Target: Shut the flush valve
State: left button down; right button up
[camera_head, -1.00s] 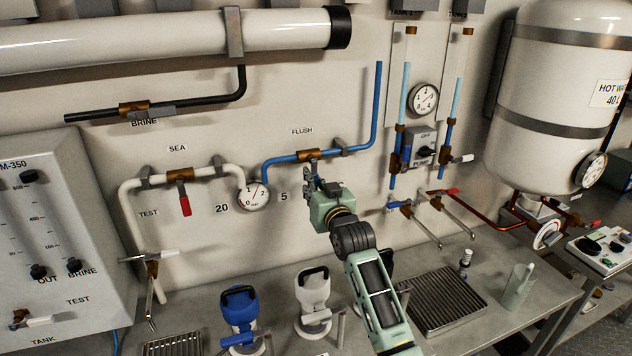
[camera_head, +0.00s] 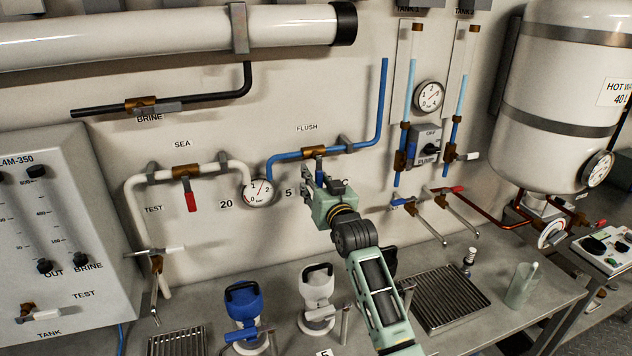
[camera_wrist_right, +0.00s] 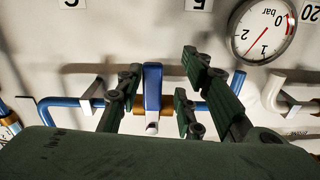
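The flush valve is a brass body (camera_head: 314,151) on the blue pipe under the FLUSH label in the head view. Its blue handle (camera_wrist_right: 152,86) shows in the right wrist view, standing across the pipe. My right gripper (camera_head: 312,182) is just below and in front of the valve and hides much of the handle in the head view. In the right wrist view the right gripper (camera_wrist_right: 160,92) is open, its fingers wide apart. The handle appears between them, closer to the picture's left finger. Contact cannot be told. My left gripper is not in view.
A pressure gauge (camera_head: 258,191) sits left of the valve. The red-handled SEA valve (camera_head: 190,198) is farther left. A selector box (camera_head: 426,143) and tank valves are to the right. Blue (camera_head: 243,305) and white (camera_head: 317,292) fittings stand on the bench below.

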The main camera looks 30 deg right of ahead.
jog(key=shift+s+d, duration=0.1)
jog(key=shift+s, duration=0.2)
jog(key=v, duration=1.1)
jog(key=shift+s+a, duration=0.2)
jog(key=shift+a, duration=0.1)
